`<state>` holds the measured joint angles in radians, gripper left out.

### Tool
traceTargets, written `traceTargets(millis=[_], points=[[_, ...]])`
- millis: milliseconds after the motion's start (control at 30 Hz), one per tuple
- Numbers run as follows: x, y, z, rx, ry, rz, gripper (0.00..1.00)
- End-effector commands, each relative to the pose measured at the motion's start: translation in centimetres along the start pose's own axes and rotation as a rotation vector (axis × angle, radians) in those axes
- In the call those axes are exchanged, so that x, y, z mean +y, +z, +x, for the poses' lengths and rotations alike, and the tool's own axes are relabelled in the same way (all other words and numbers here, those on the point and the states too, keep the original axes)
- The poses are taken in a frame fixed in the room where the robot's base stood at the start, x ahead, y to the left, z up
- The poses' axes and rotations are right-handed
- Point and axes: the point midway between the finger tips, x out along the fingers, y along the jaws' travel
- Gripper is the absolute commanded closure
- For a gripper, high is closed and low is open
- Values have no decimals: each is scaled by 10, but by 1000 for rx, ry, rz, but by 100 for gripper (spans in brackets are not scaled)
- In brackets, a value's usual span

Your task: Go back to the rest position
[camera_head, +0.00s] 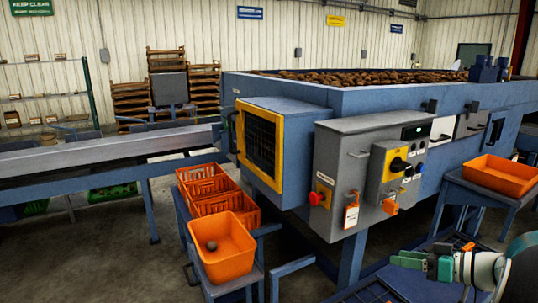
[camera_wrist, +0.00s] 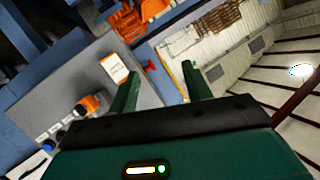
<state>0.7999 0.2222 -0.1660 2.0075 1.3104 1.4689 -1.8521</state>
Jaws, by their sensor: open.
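My gripper (camera_head: 408,259) is at the lower right in the head view, with its green fingers pointing left. It is in front of the grader, low and to the right of the grey control box (camera_head: 352,170). In the wrist view my gripper (camera_wrist: 158,82) shows two green fingers standing apart, with nothing between them. The control box (camera_wrist: 110,50) shows tilted beyond the fingers, with a white tag and an orange switch on its face.
The blue grader (camera_head: 290,88) is full of potatoes. An orange bin (camera_head: 222,262) with one round item stands at the front, near orange crates (camera_head: 206,180). Another orange bin (camera_head: 498,174) sits on a stand at right. A conveyor (camera_head: 85,158) runs left.

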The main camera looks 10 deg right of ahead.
Motion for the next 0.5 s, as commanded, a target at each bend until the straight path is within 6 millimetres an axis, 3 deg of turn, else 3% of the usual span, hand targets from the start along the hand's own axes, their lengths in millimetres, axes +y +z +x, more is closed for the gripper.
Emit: traceTargets(millis=[33, 200, 333, 500], points=[[-24, -1, 15, -65, -27, 26, 51], [-107, 17, 54, -349, -45, 154, 51], [-162, 39, 67, -547, 23, 211, 51], [-216, 67, 66, -722, 196, 223, 51]])
